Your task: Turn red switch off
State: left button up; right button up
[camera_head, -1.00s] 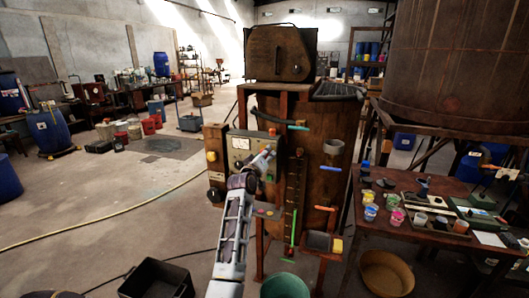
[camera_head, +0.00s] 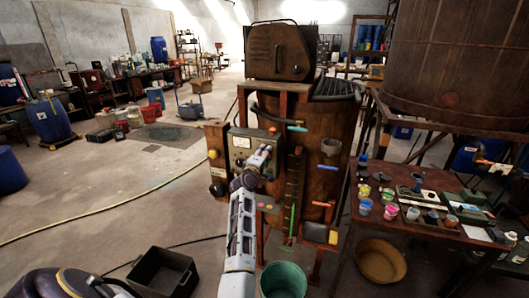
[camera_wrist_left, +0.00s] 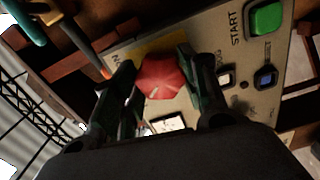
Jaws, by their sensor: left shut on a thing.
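The red switch (camera_wrist_left: 160,76) is a faceted red knob on the pale control panel (camera_wrist_left: 215,30), seen in the left wrist view. My left gripper (camera_head: 270,147) is at the control panel in the head view. In the left wrist view its two dark fingers stand on either side of the red switch and are shut on it. The gripper hides the switch in the head view. The switch's marking is too small to read. My right gripper is not in view.
In the wrist view a green START button (camera_wrist_left: 266,18) and a blue button (camera_wrist_left: 265,76) sit right of the switch. In the head view a table with colored cups (camera_head: 451,231) stands at right. A black crate (camera_head: 162,272) and green bucket (camera_head: 283,280) are on the floor.

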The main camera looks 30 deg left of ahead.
pick_arm(q)
jog(key=shift+n+p, duration=0.35)
jog(key=shift+n, duration=0.15)
jog(key=o, duration=1.1)
jog(key=shift+c, duration=0.2)
